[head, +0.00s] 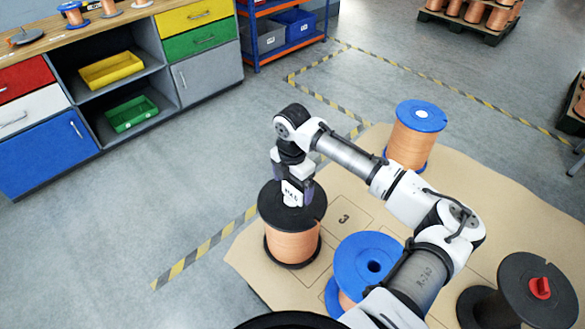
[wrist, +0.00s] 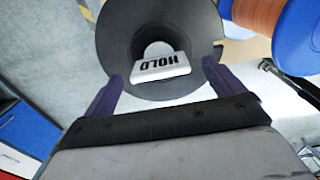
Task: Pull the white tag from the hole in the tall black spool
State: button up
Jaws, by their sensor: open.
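The tall black spool (head: 292,215), wound with copper-coloured wire, stands upright on the brown sheet below my gripper (head: 291,190). In the wrist view, its round black top flange (wrist: 120,30) fills the upper middle. The white tag (wrist: 160,67), lettered HOLD, stands at the spool's centre hole. It also shows in the head view (head: 292,196). In the wrist view my gripper (wrist: 160,85) is open, with one dark finger on each side of the tag and gaps between. The tag's lower part in the hole is hidden.
A blue-flanged spool (head: 362,258) stands close to the right. Another blue spool (head: 420,115) stands farther back, and a black spool with a red knob (head: 522,272) at lower right. The brown sheet (head: 255,255) lies on grey floor, which is clear to the left.

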aim_at(292, 187)
jog(key=shift+f, duration=1.95)
jog(key=shift+c, duration=0.3)
jog(key=c, duration=1)
